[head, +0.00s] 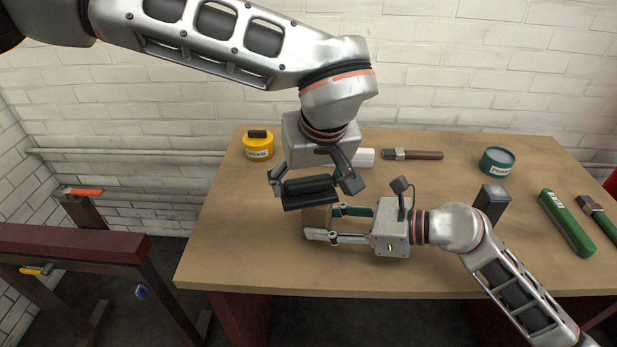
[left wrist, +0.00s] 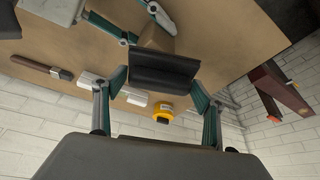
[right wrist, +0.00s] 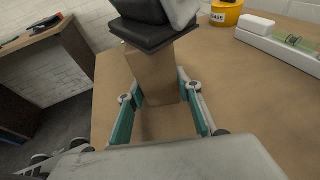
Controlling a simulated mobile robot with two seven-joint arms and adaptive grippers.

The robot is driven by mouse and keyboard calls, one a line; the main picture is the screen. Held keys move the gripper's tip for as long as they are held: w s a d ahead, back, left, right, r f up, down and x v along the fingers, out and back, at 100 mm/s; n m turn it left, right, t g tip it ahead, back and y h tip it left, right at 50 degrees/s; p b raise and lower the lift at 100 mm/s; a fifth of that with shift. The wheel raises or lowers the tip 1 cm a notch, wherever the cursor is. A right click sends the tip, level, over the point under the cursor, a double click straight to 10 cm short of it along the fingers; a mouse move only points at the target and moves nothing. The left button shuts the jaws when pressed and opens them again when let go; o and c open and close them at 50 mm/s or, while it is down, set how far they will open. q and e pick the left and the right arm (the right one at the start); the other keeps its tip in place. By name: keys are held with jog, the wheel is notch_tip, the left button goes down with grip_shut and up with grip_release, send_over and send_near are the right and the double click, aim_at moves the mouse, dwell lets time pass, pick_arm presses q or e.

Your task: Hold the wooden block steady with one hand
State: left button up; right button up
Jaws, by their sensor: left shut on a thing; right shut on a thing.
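The wooden block (head: 317,219) stands upright on the workbench, its top partly hidden in the head view. It also shows in the left wrist view (left wrist: 157,38) and the right wrist view (right wrist: 155,75). My right gripper (head: 322,223) is shut on the block, one finger on each side. My left gripper (head: 310,187) is shut on a black rectangular piece (head: 307,192), directly above the block. In the right wrist view the black piece (right wrist: 150,36) covers the block's top and appears to touch it; exact contact is hard to tell. It shows large in the left wrist view (left wrist: 165,68).
On the bench (head: 250,245), a yellow grease tin (head: 259,148) stands at back left, a brush (head: 415,155) and green tin (head: 497,161) behind. A wooden stand (head: 75,245) is left. The front left bench is clear.

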aim_at(327, 191)
pick_arm(q)
jog(key=shift+s+d, duration=0.3)
jog(key=shift+d, duration=0.7)
jog(key=shift+s+d, duration=0.3)
jog(key=shift+d, duration=0.65)
jog(key=shift+a, duration=0.15)
jog(key=shift+w+a+f, duration=0.15)
jog(key=shift+w+a, duration=0.05)
jog(key=shift+a, duration=0.45)
jog(key=shift+w+a+f, duration=0.1)
jog(key=shift+w+a, duration=0.05)
jog(key=shift+a, duration=0.45)
jog(key=shift+w+a+f, duration=0.15)
jog(key=shift+w+a, duration=0.05)
jog(key=shift+a, duration=0.45)
jog(key=shift+d+r, duration=0.15)
jog(key=shift+r, duration=3.05)
jog(key=shift+r, duration=0.1)
